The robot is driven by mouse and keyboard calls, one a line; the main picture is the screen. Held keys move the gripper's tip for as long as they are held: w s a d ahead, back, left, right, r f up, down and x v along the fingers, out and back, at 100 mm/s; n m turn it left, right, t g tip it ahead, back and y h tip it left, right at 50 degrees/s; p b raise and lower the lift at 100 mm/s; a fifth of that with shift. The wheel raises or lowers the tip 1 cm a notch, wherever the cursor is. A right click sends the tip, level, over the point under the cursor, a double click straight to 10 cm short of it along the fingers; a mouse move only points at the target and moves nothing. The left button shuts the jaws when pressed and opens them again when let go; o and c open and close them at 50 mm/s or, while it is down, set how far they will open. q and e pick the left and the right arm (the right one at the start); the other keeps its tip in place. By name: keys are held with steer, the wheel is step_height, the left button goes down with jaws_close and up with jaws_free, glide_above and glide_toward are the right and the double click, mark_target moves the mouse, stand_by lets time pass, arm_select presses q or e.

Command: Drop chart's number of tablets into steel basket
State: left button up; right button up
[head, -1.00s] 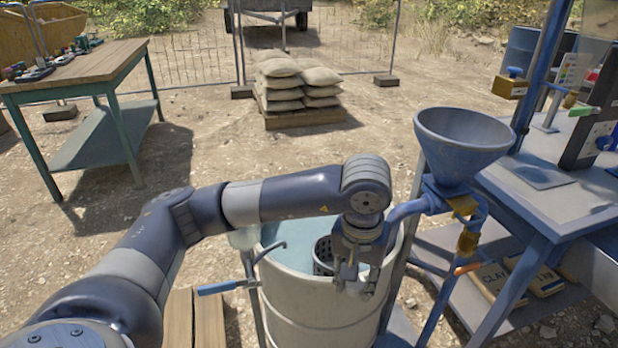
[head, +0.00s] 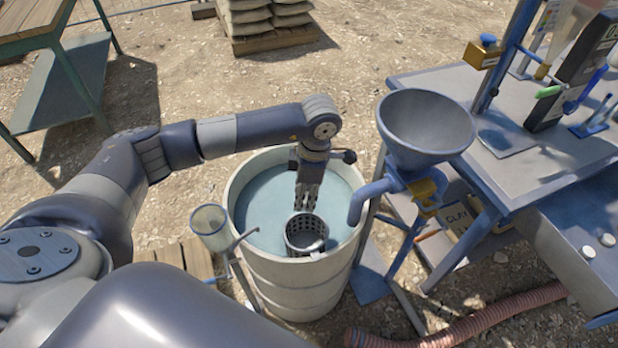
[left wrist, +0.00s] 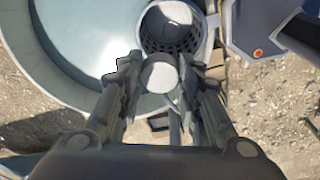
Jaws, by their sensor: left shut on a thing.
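The steel basket (head: 306,236) is a perforated round cup at the inner front side of the drum. It also shows at the top of the left wrist view (left wrist: 190,42). My left gripper (head: 309,203) reaches down over the drum, its fingertips just above and behind the basket in the head view. In the left wrist view the fingers (left wrist: 158,74) are shut on a round, pale tablet (left wrist: 160,76), near the basket's rim. Two more white tablets (head: 588,252) (head: 607,240) lie on the grey surface at the right. The chart cannot be made out. My right gripper is not in view.
The pale drum (head: 300,290) holds bluish liquid (head: 262,205). A blue funnel (head: 425,125) with a bent pipe stands at its right, and a small clear cup (head: 210,222) on its left. A blue-grey bench (head: 500,180) fills the right; a ribbed hose (head: 470,325) lies on the ground.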

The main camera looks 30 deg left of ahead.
arm_select(q)
step_height(320, 180, down, 6)
steer(key=b, duration=0.3)
stand_by(0.3)
steer(key=o, duration=1.1)
steer(key=shift+r, duration=0.15)
steer(key=r, duration=0.4)
steer(key=d+r, duration=0.1)
steer(key=r, duration=0.6)
steer(key=shift+w+d+r, duration=0.15)
steer(key=shift+w+r, duration=0.1)
steer(key=shift+r, duration=0.1)
